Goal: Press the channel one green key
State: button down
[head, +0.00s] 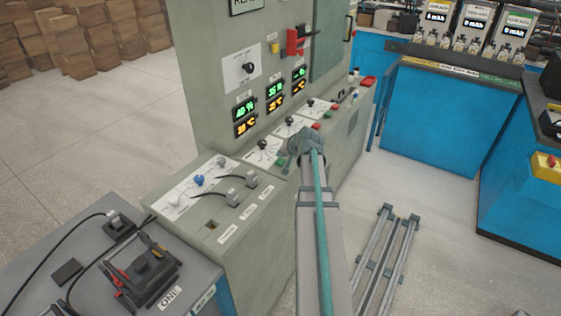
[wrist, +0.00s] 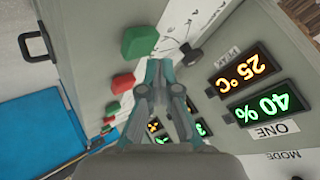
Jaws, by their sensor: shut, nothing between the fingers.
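The channel one green key (wrist: 139,41) is large in the wrist view, up and left of my fingertips. In the head view a green key (head: 281,162) shows on the sloped panel ledge, just left of my arm. My gripper (wrist: 161,68) is shut and empty, its teal fingertips over the panel to the right of the key's lower edge; a gap shows between them in the picture. In the head view my arm hides the fingertips. The channel one display (wrist: 262,105), labelled ONE, shows 40 % in green and an orange temperature.
A red key (wrist: 122,83) lies below the green key in the wrist view, with more keys beyond it. A black knob (wrist: 190,53) stands right of my fingertips. Cable plugs (head: 250,178) sit on the ledge at left. A blue bench (head: 450,120) stands at right.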

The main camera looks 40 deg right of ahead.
aim_at(282, 161)
dwell(0.7)
jog(key=shift+f+b, duration=0.35)
jog(key=shift+f, duration=0.15)
jog(key=shift+f+b, duration=0.35)
jog(key=shift+f, duration=0.05)
dwell(0.6)
jog(key=shift+r, duration=0.2)
jog(key=shift+r+p, duration=0.5)
jog(key=shift+r, duration=0.2)
jog(key=shift+r+p, duration=1.35)
jog(key=shift+r, duration=1.15)
